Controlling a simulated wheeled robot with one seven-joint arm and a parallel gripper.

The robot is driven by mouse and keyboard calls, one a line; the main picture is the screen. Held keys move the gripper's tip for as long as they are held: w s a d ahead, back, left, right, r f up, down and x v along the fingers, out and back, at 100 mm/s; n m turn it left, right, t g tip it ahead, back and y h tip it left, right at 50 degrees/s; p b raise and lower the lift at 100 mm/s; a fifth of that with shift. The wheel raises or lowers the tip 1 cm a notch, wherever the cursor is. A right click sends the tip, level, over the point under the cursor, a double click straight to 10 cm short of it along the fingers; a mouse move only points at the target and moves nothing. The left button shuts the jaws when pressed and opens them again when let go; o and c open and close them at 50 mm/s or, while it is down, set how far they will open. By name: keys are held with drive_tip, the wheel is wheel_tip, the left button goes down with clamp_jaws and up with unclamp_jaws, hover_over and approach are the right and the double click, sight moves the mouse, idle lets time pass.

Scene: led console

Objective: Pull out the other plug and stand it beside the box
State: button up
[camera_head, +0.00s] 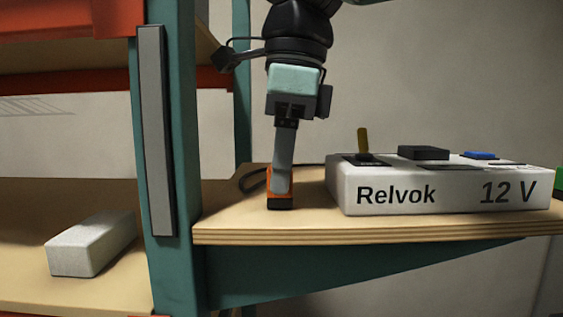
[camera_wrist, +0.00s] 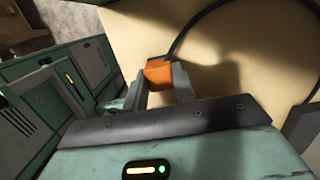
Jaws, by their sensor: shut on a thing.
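An orange plug (camera_head: 285,203) with a dark lower end is upright on the wooden shelf board, a short gap left of the white box (camera_head: 450,190) marked "Relvok 12 V". My gripper (camera_head: 281,184) points down and is shut on this plug; its fingers partly cover it. In the wrist view the orange plug (camera_wrist: 158,72) sits between the two fingers of my gripper (camera_wrist: 160,84), with a black cable (camera_wrist: 182,35) curving away from it. A green piece (camera_head: 559,181) shows at the box's right end, cut off by the picture's edge; I cannot tell what it is.
The box top carries a yellow lever (camera_head: 363,140), a black block (camera_head: 423,152) and a blue button (camera_head: 480,155). A teal upright (camera_head: 178,130) stands left of the board (camera_head: 240,226). A pale block (camera_head: 92,245) lies on the lower shelf at left.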

drive_tip(key=shift+f, duration=0.1)
drive_tip(key=o, duration=1.1)
drive_tip(key=shift+c, duration=0.2)
wheel_tip(320, 180, up, 17)
drive_tip(key=d+p, duration=0.2)
drive_tip(key=p, duration=0.2)
drive_tip(key=shift+r, duration=0.2)
